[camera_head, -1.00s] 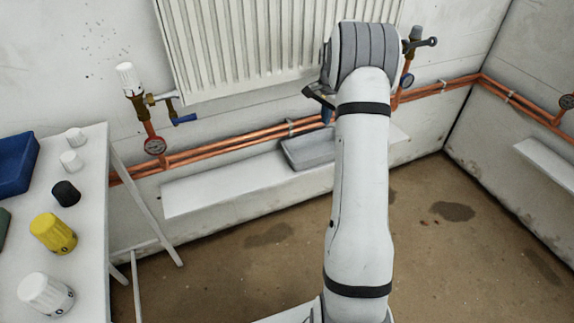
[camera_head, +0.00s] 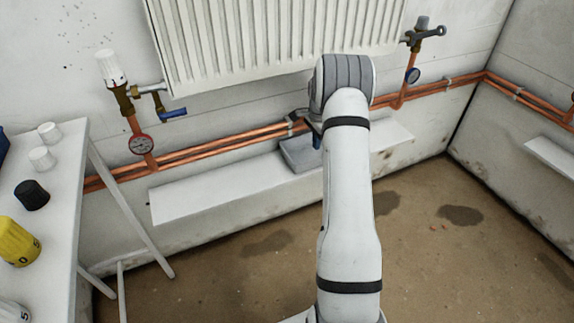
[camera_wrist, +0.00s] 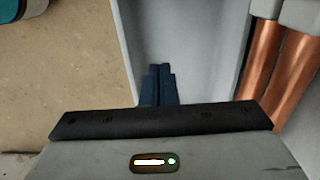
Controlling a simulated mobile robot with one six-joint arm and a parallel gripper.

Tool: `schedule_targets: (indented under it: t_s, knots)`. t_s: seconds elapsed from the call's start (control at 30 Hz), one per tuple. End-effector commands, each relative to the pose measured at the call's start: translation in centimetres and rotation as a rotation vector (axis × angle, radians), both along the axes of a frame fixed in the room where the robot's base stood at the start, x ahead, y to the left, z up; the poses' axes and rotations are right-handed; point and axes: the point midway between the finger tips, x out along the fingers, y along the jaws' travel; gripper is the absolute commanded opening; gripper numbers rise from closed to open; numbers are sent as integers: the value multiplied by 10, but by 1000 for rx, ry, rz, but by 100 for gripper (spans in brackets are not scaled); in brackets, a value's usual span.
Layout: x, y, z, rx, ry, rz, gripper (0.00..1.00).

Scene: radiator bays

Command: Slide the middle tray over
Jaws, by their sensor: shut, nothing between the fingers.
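A grey tray (camera_head: 296,158) sits on the white shelf (camera_head: 220,183) under the radiator, partly hidden by my arm. It is the only tray I can make out. My gripper (camera_head: 316,141) is down at the tray, largely hidden behind my wrist in the head view. In the wrist view, the dark blue fingers (camera_wrist: 161,72) are together and empty. They appear over the tray's pale grey floor (camera_wrist: 190,40), with its side wall (camera_wrist: 240,45) to the right. Whether the fingers touch the tray is unclear.
Copper pipes (camera_head: 225,145) run along the wall just behind the shelf. A valve with a gauge (camera_head: 142,145) stands at left, another valve (camera_head: 415,55) at right. A white table (camera_head: 65,190) with several caps is at left. The shelf's left stretch is clear.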

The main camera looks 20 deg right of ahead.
Motion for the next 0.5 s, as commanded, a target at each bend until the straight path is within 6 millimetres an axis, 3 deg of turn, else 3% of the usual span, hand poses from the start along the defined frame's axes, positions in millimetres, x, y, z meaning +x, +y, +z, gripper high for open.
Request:
schedule_targets:
  t_s: [0.5]
  knots:
    - [-5,115,-3,0,-1,3,0]
